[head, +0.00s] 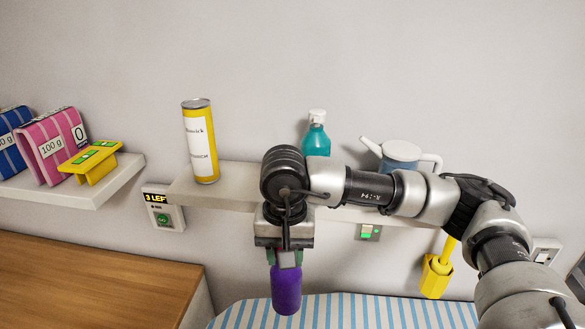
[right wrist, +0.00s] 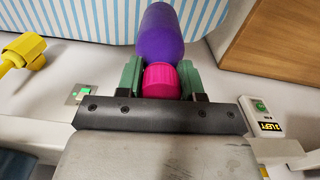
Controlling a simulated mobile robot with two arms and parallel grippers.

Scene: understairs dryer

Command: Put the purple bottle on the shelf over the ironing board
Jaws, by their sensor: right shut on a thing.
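The purple bottle (head: 286,292) has a pink cap (right wrist: 161,79). My right gripper (head: 286,257) points down and is shut on the cap, its green fingers on either side in the right wrist view (right wrist: 162,80). The bottle hangs in front of the shelf and above or beside the striped ironing board (head: 350,313); the exact gap to the board is unclear. The pale wall shelf (head: 232,198) carries a yellow can, a teal bottle and a blue-grey watering can. My right arm hides part of the shelf's middle and right. My left gripper is not in view.
The yellow can (head: 201,141) stands at the shelf's left, the teal bottle (head: 316,141) near its middle, the watering can (head: 401,155) at its right. Bare shelf shows between can and teal bottle. A wooden top (head: 90,285) lies lower left; a yellow object (head: 436,275) hangs right.

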